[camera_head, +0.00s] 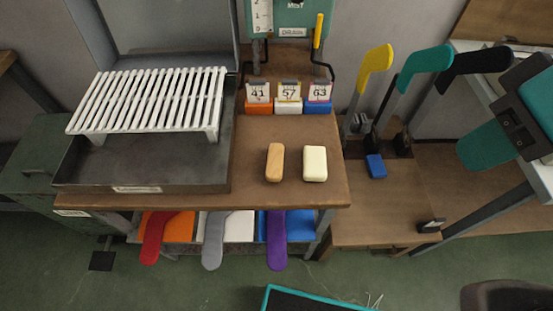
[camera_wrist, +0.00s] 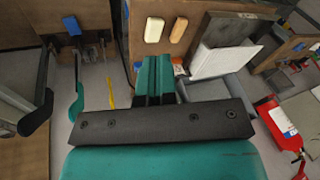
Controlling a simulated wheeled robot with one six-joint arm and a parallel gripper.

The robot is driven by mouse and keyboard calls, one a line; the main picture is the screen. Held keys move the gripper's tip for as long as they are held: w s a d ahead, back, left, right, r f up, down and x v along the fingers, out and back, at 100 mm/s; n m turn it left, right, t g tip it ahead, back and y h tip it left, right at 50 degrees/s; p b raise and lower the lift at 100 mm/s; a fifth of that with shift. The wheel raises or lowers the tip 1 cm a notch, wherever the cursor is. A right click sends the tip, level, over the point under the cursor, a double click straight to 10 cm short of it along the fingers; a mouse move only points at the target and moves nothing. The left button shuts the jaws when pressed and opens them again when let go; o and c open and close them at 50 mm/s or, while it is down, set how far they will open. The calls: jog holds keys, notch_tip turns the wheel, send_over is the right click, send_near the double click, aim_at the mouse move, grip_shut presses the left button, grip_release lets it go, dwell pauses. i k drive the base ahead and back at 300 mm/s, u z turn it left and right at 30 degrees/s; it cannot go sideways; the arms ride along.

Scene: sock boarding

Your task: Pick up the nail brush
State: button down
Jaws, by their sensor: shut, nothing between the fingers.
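The nail brush appears to be the tan, wooden-looking rounded block (camera_head: 275,162) on the brown bench top, lying lengthwise front to back. Its bristles are not visible from above. A cream block (camera_head: 315,163), like a bar of soap, lies just to its right with a small gap. In the wrist view the order is reversed: the tan block (camera_wrist: 179,29) is right of the cream block (camera_wrist: 154,29). My gripper (camera_wrist: 154,72) has teal fingers, shut and empty, apart from both blocks, which appear beyond the fingertips.
A metal tray (camera_head: 140,178) with a white slatted rack (camera_head: 150,103) stands left of the blocks. Numbered cards (camera_head: 288,91) stand behind them. Upright yellow (camera_head: 375,65) and teal (camera_head: 424,65) paddle shapes and a blue block (camera_head: 376,166) are at right.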

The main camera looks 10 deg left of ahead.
aim_at(275, 161)
jog(key=z, duration=0.05)
jog(key=k, duration=1.2)
jog(key=u, duration=0.75)
jog(key=i, duration=1.3)
jog(key=z, duration=0.75)
